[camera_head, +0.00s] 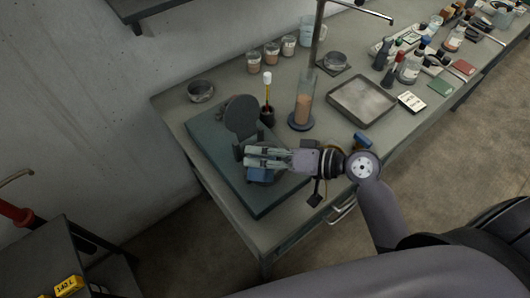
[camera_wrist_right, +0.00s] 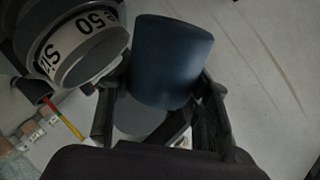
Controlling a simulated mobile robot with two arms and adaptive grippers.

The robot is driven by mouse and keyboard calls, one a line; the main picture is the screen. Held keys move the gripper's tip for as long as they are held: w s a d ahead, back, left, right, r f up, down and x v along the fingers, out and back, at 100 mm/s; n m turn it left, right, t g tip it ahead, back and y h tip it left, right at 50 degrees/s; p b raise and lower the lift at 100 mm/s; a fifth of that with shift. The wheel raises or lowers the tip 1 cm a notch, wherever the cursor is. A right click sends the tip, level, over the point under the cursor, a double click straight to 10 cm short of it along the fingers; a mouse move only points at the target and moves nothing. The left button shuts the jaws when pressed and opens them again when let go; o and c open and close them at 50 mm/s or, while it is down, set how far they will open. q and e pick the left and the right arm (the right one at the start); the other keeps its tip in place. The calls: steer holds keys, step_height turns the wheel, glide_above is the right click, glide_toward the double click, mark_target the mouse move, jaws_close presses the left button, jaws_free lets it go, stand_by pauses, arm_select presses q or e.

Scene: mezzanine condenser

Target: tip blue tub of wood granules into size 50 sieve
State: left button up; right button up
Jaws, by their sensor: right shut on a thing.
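My right gripper (camera_head: 252,160) is shut on a blue tub (camera_head: 260,175) above the dark green slab at the near left of the bench. In the right wrist view, the tub (camera_wrist_right: 172,62) sits between the two fingers (camera_wrist_right: 160,105). Its mouth and contents cannot be made out. The size 50 sieve (camera_wrist_right: 92,48), a grey round body with a white printed label, is close beside the tub at upper left in that view. My left gripper is not in view.
A dark round disc (camera_head: 241,116) stands on the green slab (camera_head: 209,135), just behind my gripper. A glass cylinder (camera_head: 304,105) with brown contents and a black pot (camera_head: 267,115) with upright tools stand close by. A metal tray (camera_head: 362,101) lies farther right.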

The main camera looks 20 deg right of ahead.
steer(key=shift+w+d+r+m+g+p, duration=0.15)
steer(key=shift+m+g+p, duration=0.25)
steer(key=shift+p, duration=0.35)
steer(key=shift+w+r+m+g+p, duration=0.1)
steer(key=shift+w+m+g+p, duration=0.1)
steer(key=shift+m+p, duration=0.45)
stand_by(0.5)
steer(key=shift+w+d+f+m+g, duration=0.2)
steer(key=shift+w+f, duration=0.1)
steer(key=shift+f, duration=0.1)
steer(key=shift+w+d+f+m+g, duration=0.15)
steer(key=shift+w+f+g, duration=0.05)
steer(key=shift+w+f, duration=0.15)
stand_by(0.6)
steer(key=shift+w+r+m+g+y+p, duration=0.15)
steer(key=shift+m+g+y+p, duration=0.35)
steer(key=shift+p, duration=0.95)
steer(key=shift+r+p, duration=0.15)
steer(key=shift+p, duration=0.2)
steer(key=shift+w+d+r+m+g+p, duration=0.15)
steer(key=shift+r+m+p, duration=0.2)
steer(key=shift+p, duration=0.2)
steer(key=shift+w+r+m+g+p, duration=0.15)
steer(key=shift+r+m+p, duration=0.15)
steer(key=shift+p, duration=0.2)
steer(key=shift+w+d+f+m+g+y, duration=0.1)
steer(key=shift+m+g+y, duration=0.3)
steer(key=shift+m, duration=0.15)
stand_by(0.7)
